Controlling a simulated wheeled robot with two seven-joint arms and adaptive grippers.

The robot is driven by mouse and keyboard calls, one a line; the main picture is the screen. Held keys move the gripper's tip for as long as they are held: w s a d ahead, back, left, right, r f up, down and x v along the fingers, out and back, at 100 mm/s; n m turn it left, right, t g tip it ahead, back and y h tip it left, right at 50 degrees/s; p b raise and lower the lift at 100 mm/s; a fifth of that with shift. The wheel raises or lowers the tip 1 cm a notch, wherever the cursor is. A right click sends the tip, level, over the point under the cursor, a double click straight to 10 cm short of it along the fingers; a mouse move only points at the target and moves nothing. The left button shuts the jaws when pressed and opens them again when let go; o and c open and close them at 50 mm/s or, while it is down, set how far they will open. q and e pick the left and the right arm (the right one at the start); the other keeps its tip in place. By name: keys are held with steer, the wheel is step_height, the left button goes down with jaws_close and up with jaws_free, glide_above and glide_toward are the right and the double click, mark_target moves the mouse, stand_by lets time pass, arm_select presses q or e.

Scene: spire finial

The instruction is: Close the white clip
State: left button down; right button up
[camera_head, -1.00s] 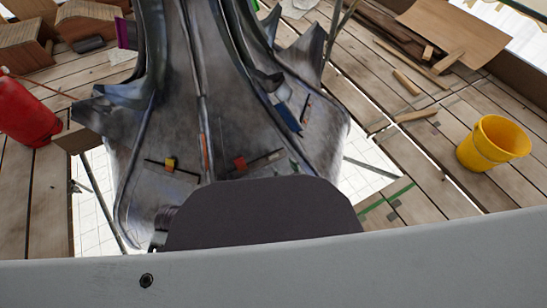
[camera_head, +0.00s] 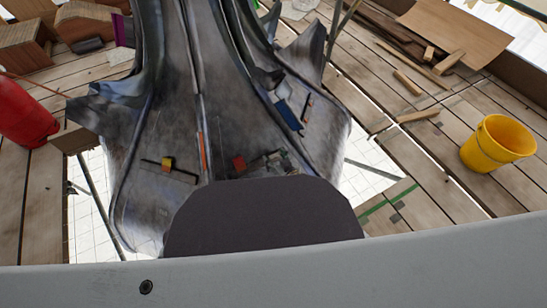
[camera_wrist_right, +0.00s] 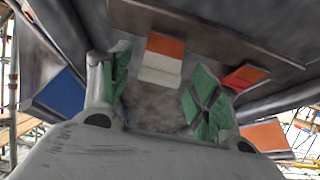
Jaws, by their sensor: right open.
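In the right wrist view the white clip (camera_wrist_right: 158,70) shows as a small pale block with an orange flap (camera_wrist_right: 165,45) directly above it, against the dark metal surface. My right gripper (camera_wrist_right: 161,88) is open, with a green-padded finger on each side of the view. The clip lies between and beyond the fingertips, and I see no finger touching it. In the head view I cannot make out the white clip or my right gripper clearly. My left gripper is not in view.
A blue panel (camera_wrist_right: 60,92) is left of the fingers; a red flap (camera_wrist_right: 245,77) and an orange panel (camera_wrist_right: 265,135) are to the right. The large grey spire (camera_head: 170,120) fills the middle. A yellow bucket (camera_head: 497,143) and a red container (camera_head: 27,112) stand on the planks.

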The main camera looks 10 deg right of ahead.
steer(key=shift+x, duration=0.8)
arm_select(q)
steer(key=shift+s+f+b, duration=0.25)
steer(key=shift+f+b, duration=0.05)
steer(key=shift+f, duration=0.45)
arm_select(e)
steer(key=shift+w+f, duration=0.1)
steer(key=shift+w, duration=0.05)
steer(key=c, duration=1)
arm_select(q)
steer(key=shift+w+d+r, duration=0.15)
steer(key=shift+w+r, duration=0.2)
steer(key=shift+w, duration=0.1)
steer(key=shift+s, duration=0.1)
